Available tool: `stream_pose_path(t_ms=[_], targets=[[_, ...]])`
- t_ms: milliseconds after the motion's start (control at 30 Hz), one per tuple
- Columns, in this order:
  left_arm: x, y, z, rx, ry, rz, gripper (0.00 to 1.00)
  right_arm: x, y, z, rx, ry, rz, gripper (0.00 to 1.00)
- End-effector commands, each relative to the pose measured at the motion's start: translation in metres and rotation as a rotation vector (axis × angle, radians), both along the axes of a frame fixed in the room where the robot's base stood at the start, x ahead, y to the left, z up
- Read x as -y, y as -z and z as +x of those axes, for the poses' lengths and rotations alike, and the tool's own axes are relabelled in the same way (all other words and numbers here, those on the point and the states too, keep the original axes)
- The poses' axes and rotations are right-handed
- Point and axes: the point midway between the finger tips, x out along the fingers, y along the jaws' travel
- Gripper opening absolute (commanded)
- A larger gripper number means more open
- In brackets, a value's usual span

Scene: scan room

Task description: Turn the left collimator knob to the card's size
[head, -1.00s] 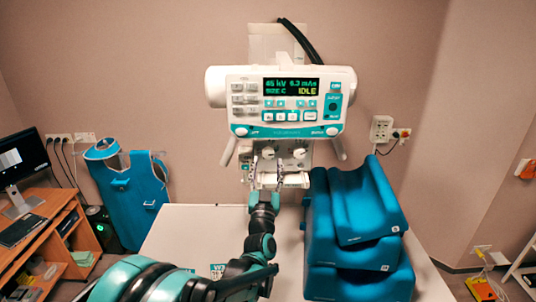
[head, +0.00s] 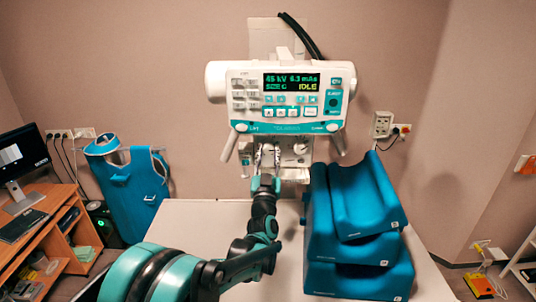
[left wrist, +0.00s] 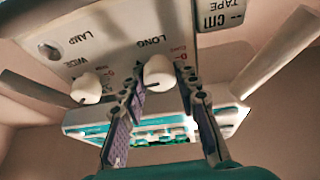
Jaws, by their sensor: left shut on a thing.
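The left collimator knob (left wrist: 158,72), white with the word LONG beside it, sits between the fingers of my left gripper (left wrist: 160,95) in the left wrist view. My left gripper (head: 267,158) is shut on this knob, below the console in the head view, and its fingers hide most of the knob there. The other white knob (left wrist: 87,90), marked WIDE, stands free; it also shows in the head view (head: 300,148). The console display (head: 292,82) reads SIZE C and IDLE. I cannot make out a size card clearly. My right gripper is out of view.
Stacked blue cushions (head: 352,245) stand on the right of the white table (head: 190,225), close to my left forearm. Angled handles (head: 229,146) flank the collimator. A blue apron (head: 135,195) hangs at the left, beside a desk (head: 60,235).

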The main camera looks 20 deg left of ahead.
Motion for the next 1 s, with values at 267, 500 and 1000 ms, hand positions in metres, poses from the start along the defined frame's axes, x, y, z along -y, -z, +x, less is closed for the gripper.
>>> stream_pose_path(t_ms=[267,500,1000], targets=[[0.002,0.002,0.001,0.066,-0.001,-0.224,0.02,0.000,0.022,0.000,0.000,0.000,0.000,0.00],[0.001,0.000,0.000,0.073,-0.002,-0.246,0.02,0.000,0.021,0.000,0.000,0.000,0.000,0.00],[0.002,0.001,-0.001,0.072,-0.002,-0.245,0.52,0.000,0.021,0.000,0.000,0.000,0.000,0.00]])
